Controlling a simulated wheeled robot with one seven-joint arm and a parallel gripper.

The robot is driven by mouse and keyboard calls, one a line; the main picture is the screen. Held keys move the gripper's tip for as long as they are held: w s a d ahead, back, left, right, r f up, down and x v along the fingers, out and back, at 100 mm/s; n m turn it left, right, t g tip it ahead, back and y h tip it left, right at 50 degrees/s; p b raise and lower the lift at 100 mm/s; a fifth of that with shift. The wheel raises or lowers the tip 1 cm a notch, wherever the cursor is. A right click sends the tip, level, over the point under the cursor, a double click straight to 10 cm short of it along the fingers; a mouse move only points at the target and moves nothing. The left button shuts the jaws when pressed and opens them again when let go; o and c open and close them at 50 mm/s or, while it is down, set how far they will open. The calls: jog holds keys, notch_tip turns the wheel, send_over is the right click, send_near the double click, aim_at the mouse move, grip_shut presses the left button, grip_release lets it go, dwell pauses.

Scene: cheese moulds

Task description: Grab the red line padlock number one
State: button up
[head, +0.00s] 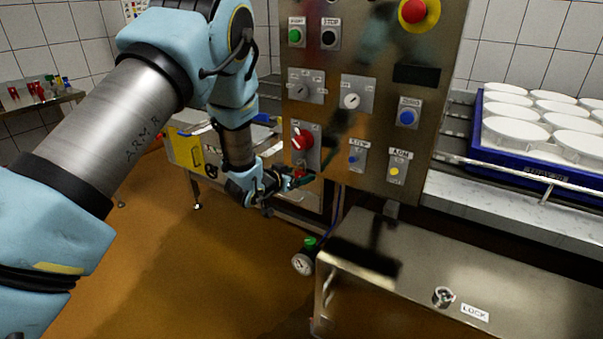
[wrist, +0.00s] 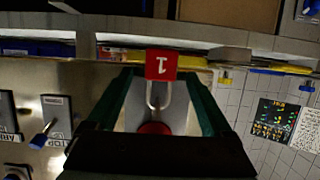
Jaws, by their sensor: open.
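The red padlock marked 1 (wrist: 161,65) shows in the wrist view with its metal shackle towards a red round part (wrist: 154,128). The wrist picture is upside down, so the padlock appears to hang below that part. My gripper (wrist: 157,82) is open, with its green fingers on either side of the shackle and the padlock body near the fingertips. Contact cannot be told. In the head view my gripper (head: 300,180) is just below the red rotary switch (head: 302,138) on the steel panel (head: 345,105). There a small red patch, probably the padlock, is partly hidden by the fingers.
A steel box with a LOCK label (head: 400,285) stands low at the right front. A green-topped gauge (head: 303,262) is beside its left end. A blue crate of white moulds (head: 520,165) is at right. A far-left table (head: 40,103) carries red items. Open floor lies at left.

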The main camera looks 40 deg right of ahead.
jog(key=shift+w+d+f, duration=0.15)
jog(key=shift+d+f, duration=0.05)
jog(key=shift+d, duration=0.25)
grip_shut()
dwell(0.4)
